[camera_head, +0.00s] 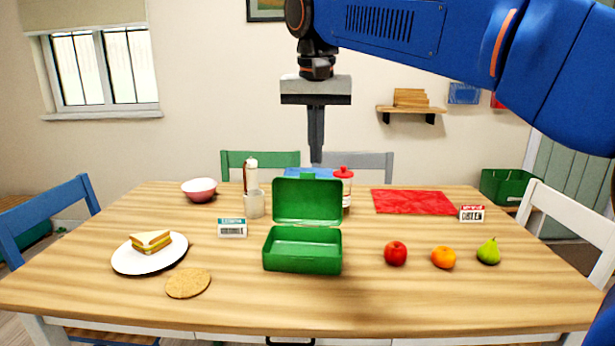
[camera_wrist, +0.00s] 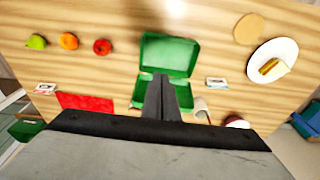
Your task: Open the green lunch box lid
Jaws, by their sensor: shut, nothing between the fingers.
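The green lunch box (camera_head: 302,257) sits on the wooden table near its middle. Its lid (camera_head: 307,202) stands raised at the back edge, leaning slightly backward, and the inside looks empty. In the wrist view the lunch box (camera_wrist: 168,57) shows from above, with the lid partly hidden behind my fingers. My gripper (camera_head: 316,158) is shut and empty, pointing down above the lid and apart from it in the head view. In the wrist view its fingertips (camera_wrist: 161,78) overlap the lid area.
A plate (camera_head: 120,262) with a sandwich and a round coaster (camera_head: 188,283) lie left. An apple (camera_head: 395,253), an orange (camera_head: 443,258) and a pear (camera_head: 488,251) lie right. A jar (camera_head: 343,180) and a cup (camera_head: 254,205) stand close behind the box. The front middle is clear.

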